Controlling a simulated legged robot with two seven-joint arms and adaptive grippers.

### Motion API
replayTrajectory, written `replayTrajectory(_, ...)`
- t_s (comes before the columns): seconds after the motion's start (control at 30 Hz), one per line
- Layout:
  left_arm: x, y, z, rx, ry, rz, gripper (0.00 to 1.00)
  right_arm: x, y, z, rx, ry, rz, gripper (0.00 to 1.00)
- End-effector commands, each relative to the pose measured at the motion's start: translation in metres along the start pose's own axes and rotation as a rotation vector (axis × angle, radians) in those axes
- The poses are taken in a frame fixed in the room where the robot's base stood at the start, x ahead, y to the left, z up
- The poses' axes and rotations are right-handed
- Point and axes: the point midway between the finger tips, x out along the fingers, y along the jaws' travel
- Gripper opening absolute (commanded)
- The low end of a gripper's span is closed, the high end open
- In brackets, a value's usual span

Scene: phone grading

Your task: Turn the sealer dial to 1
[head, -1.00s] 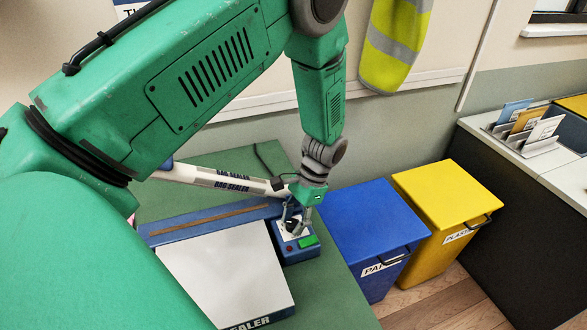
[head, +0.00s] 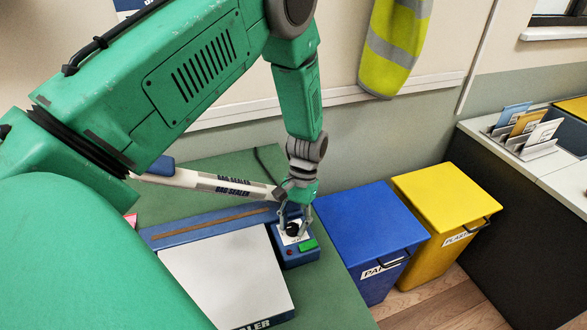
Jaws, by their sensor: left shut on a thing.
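The bag sealer (head: 228,275) lies on the green table, with a white plate, a blue body and a raised white arm (head: 215,182) marked BAG SEALER. Its blue control box (head: 297,258) is at the right end, with a green switch (head: 308,245) and a small red light (head: 290,253). The black dial (head: 293,229) is on the white panel of this box. My left gripper (head: 293,226) points down from above, its fingers around the dial and shut on it. The dial's setting is too small to read. My right gripper is not in view.
A blue bin (head: 368,225) and a yellow bin (head: 445,205) stand right of the green table (head: 340,300). A dark cabinet (head: 520,220) with a card rack (head: 525,140) is farther right. A hi-vis vest (head: 393,45) hangs on the wall.

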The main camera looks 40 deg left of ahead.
Motion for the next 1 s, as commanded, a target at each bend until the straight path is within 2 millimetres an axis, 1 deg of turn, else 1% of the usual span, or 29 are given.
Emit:
replayTrajectory(0.03, -0.002, 0.001, -0.004, -0.002, 0.012, 0.004, 0.01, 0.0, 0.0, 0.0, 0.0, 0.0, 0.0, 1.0)
replayTrajectory(0.33, -0.002, 0.001, -0.003, -0.002, 0.012, 0.003, 0.01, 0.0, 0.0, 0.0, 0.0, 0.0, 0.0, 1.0)
replayTrajectory(0.37, -0.002, 0.001, -0.003, -0.002, 0.012, 0.003, 0.33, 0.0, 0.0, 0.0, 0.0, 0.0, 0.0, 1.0)
replayTrajectory(0.4, -0.002, 0.001, -0.003, -0.002, 0.011, 0.003, 0.47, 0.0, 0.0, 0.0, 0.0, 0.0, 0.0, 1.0)
replayTrajectory(0.43, -0.002, 0.001, -0.003, -0.002, 0.011, 0.003, 0.49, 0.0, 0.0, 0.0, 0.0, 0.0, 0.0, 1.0)
replayTrajectory(0.7, -0.001, 0.0, 0.0, -0.002, 0.006, 0.002, 0.49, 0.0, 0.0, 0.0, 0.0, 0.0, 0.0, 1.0)
replayTrajectory(0.77, -0.003, 0.0, 0.0, -0.002, 0.006, 0.002, 0.49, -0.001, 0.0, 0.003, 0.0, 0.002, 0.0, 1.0)
replayTrajectory(0.87, -0.012, 0.0, 0.0, -0.001, 0.007, 0.002, 0.49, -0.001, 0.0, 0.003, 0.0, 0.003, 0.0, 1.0)
replayTrajectory(0.97, -0.029, 0.0, -0.001, -0.001, 0.009, 0.002, 0.49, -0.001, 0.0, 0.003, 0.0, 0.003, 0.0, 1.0)
replayTrajectory(1.0, -0.038, 0.0, -0.002, -0.001, 0.009, 0.002, 0.49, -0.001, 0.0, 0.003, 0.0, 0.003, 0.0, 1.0)
